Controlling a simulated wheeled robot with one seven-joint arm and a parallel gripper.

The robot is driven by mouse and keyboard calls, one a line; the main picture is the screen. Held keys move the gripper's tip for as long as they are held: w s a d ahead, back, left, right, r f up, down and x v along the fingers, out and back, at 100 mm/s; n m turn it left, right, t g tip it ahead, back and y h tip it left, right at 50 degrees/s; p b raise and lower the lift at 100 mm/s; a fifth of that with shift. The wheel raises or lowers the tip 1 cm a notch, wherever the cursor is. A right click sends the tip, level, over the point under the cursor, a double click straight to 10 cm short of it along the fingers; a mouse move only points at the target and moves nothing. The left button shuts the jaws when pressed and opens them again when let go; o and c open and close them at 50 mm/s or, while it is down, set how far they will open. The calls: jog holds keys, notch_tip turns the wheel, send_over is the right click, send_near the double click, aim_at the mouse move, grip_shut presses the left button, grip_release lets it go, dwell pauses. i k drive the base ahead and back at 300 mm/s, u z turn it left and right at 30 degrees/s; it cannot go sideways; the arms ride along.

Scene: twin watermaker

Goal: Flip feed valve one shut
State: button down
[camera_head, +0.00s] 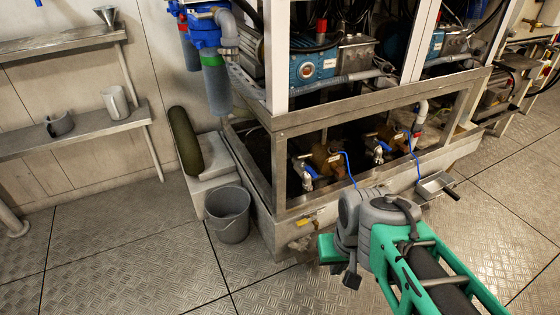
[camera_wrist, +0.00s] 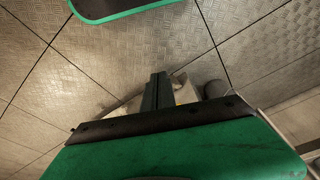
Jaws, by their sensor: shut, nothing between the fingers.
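I cannot read a label that tells which is feed valve one. My gripper (camera_head: 351,278) is in front of the base, to the right of and below the yellow handle in the picture, apart from all valves. In the wrist view its dark fingers (camera_wrist: 159,80) are together and empty. A pale, partly yellow patch shows behind them, mostly hidden.
A grey bucket (camera_head: 228,213) stands on the floor left of the base; it also shows in the wrist view (camera_wrist: 215,89). A dark green cylinder (camera_head: 184,141) leans behind it. The tread-plate floor (camera_head: 120,255) at left is clear.

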aim_at(313, 148)
jog(key=u, duration=0.6)
jog(key=i, duration=0.8)
jog(key=u, duration=0.1)
